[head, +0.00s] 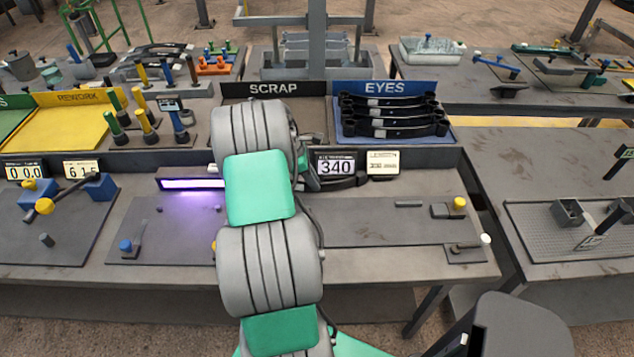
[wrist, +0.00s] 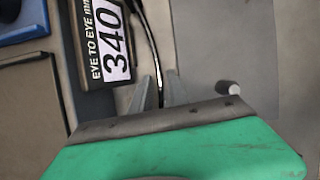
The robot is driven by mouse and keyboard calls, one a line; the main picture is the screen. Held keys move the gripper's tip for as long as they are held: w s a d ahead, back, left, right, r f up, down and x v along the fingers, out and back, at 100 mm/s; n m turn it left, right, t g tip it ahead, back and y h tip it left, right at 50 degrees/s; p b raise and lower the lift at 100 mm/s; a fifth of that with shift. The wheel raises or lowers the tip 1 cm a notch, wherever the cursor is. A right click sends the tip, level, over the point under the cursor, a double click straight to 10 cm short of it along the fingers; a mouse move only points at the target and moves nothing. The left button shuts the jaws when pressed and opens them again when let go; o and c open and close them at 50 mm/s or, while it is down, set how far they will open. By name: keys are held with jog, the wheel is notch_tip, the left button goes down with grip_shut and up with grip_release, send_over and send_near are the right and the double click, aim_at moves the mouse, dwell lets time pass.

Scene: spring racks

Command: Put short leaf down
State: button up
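A thin, dark, slightly curved strip, which I take to be the short leaf (wrist: 152,38), stands edge-on between the two fingers of my gripper (wrist: 160,88) in the wrist view. The fingers lie close on both sides of it, and it runs up past the 340 display. In the head view a dark curved piece, likely this leaf (head: 338,184), shows just below the display.
The 340 display (head: 336,167) stands at the back of the bench, beside a cream plate (head: 383,163). Behind are a black SCRAP bay (head: 314,118) and a blue EYES tray (head: 348,130) with several dark leaves. A grey plate (head: 385,222) with small pegs lies in front.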

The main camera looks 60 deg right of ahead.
jog(key=shift+x, duration=1.05)
jog(key=shift+c, duration=0.6)
grip_shut()
jog(key=shift+w, duration=0.1)
jog(key=shift+d+r, duration=0.15)
